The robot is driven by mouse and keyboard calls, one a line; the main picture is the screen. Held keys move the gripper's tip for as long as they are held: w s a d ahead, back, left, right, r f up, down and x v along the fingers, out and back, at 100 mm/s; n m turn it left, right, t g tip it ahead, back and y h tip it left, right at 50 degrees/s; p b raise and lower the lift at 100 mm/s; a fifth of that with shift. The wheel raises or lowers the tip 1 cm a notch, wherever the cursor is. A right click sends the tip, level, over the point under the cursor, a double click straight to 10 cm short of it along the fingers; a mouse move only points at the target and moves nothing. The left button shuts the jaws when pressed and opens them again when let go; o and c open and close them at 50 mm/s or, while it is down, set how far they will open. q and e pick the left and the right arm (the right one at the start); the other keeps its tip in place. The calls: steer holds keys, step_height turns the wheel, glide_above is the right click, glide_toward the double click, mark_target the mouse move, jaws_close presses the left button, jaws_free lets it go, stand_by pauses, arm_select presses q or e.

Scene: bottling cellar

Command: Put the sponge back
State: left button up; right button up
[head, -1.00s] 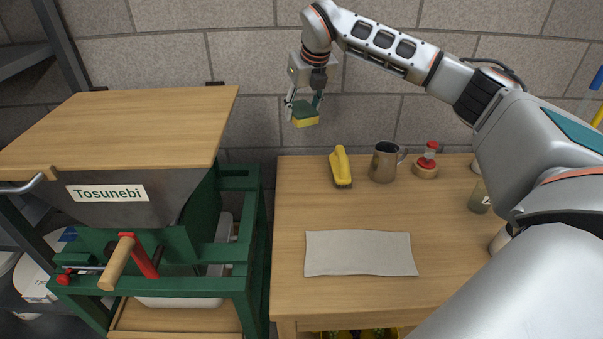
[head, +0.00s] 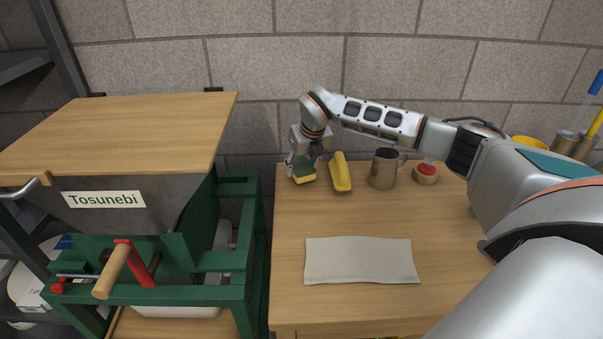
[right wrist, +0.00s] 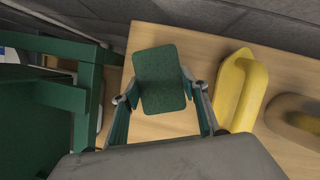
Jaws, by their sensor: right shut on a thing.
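The sponge (head: 305,179) is yellow with a green scouring side on top. It is at the back left corner of the wooden table (head: 345,213), left of a yellow-handled brush. My right gripper (head: 303,170) is shut on the sponge from above. In the right wrist view the green face of the sponge (right wrist: 161,79) shows between the two fingers. The sponge is at or very near the tabletop; I cannot tell whether it touches. My left gripper is not in view.
The yellow brush (head: 341,173) lies close to the right of the sponge. A metal mug (head: 383,168) and a red-topped item (head: 426,172) stand further right. A grey cloth (head: 361,261) lies at the front. The green press frame (head: 238,235) stands left of the table.

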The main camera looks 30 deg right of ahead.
steer(key=shift+f, duration=1.3)
steer(key=shift+f, duration=0.15)
steer(key=o, duration=1.1)
steer(key=shift+c, duration=0.2)
steer(key=v, duration=1.2)
steer(key=shift+p, duration=0.35)
steer(key=shift+w, duration=0.1)
